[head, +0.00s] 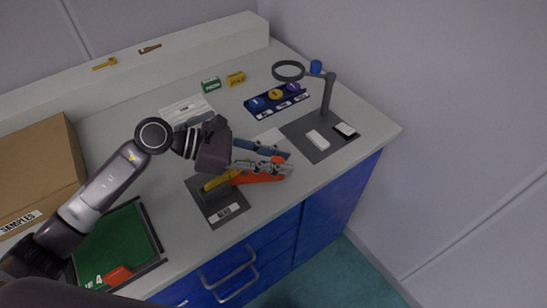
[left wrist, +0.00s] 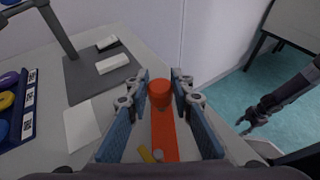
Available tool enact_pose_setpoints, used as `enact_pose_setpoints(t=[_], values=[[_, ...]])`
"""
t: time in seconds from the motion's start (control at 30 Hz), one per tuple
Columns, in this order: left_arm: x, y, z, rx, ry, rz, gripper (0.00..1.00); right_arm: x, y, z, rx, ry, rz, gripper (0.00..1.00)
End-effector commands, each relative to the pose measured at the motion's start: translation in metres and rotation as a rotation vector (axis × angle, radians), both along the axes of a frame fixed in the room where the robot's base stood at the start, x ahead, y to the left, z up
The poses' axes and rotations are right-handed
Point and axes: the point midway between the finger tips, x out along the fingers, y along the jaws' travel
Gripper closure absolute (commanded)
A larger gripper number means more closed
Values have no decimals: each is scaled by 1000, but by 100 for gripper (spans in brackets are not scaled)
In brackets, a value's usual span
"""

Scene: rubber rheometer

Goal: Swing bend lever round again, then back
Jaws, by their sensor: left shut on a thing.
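The bend lever is an orange-red bar (head: 262,178) on the small dark bend fixture (head: 209,198), which has a yellow part (head: 220,180) and a labelled plate. The lever points right across the counter. In the left wrist view the lever (left wrist: 164,138) runs away from the camera to a round red knob (left wrist: 160,93). My left gripper (head: 277,163) is shut on the lever, its blue-padded fingers on either side of the knob end. My right gripper (left wrist: 243,126) shows only in the left wrist view, empty over the floor, its fingers apart.
A dark mat (head: 306,149) with white blocks and a magnifier stand (head: 327,95) lie to the right. A blue tray (head: 265,112) of coloured discs is behind. A green mat (head: 120,245) and cardboard box (head: 40,165) stand at left. The counter's front edge is close to the lever.

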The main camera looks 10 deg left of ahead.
Motion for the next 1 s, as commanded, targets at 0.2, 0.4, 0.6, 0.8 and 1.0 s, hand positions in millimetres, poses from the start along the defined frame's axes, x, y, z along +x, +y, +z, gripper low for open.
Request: enact_pose_setpoints(t=[0.2,0.4,0.6,0.8,1.0], values=[[0,0,0,3,0,0,100,0,-5,0,-5,0,1,60],[0,0,0,3,0,0,100,0,-5,0,-5,1,1,60],[0,0,0,2,0,0,60,0,-5,0,-5,1,1,60],[0,0,0,1,0,-1,60,-1,-5,0,-5,1,0,60],[-2,12,4,4,1,0,60,-1,-4,0,-4,1,1,60]])
